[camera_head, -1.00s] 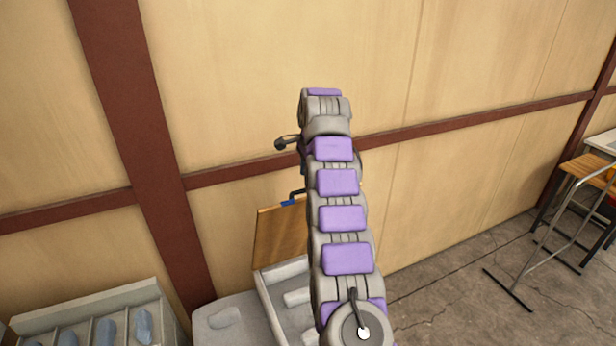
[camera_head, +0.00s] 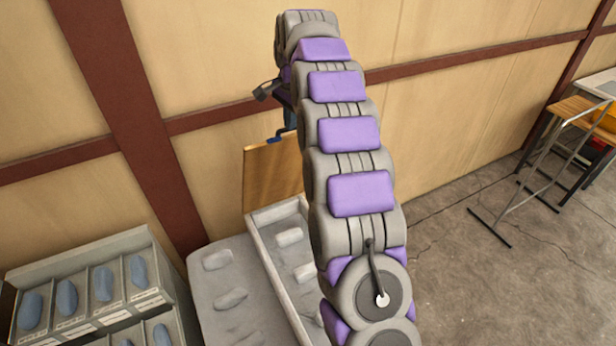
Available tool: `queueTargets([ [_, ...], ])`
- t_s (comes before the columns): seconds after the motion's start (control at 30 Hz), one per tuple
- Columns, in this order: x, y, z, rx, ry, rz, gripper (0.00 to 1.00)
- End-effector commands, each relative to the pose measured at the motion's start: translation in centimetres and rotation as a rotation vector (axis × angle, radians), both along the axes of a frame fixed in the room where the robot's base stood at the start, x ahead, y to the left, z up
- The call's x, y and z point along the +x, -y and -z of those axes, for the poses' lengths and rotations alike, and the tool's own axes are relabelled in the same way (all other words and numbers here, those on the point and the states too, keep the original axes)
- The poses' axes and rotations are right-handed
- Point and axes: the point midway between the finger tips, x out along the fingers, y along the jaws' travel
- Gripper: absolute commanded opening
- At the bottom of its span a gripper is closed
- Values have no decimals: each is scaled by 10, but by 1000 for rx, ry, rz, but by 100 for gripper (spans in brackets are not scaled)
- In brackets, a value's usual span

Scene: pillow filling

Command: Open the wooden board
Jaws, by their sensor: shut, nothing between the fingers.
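The wooden board (camera_head: 268,178) is an upright orange-brown panel at the far end of a pale grey-white trough (camera_head: 268,246). My arm hides its right side. A small blue piece (camera_head: 276,139) sits at its top edge; I cannot tell whether it belongs to the board or to my gripper. My arm reaches up and bends over at its far end. My gripper (camera_head: 289,116) shows only as a dark sliver left of the arm, just above the board's top edge. It is shut and holds nothing. Its fingertips are mostly hidden, so contact with the board is unclear.
Pale lumps lie in the trough and on the grey surface (camera_head: 222,268) to its left. A divided bin rack (camera_head: 140,240) with blue-grey pieces stands at lower left. The wall (camera_head: 420,40) is behind. Open floor (camera_head: 470,280) lies right, with a metal-framed stand (camera_head: 545,150) beyond.

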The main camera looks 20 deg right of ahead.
Motion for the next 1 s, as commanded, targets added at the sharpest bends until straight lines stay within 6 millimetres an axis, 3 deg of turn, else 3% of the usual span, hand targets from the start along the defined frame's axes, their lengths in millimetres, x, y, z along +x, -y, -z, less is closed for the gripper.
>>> queueTargets([
  [0.37, -58, -19, 16, -59, 1, -199, 0],
  [0.47, -63, -14, 39, -87, 28, -222, 0],
  [0.5, -62, -10, 55, -104, 42, -222, 0],
  [0.8, -45, 29, 153, -235, 218, -210, 0],
  [1.0, -24, 54, 202, -301, 358, -185, 0],
])
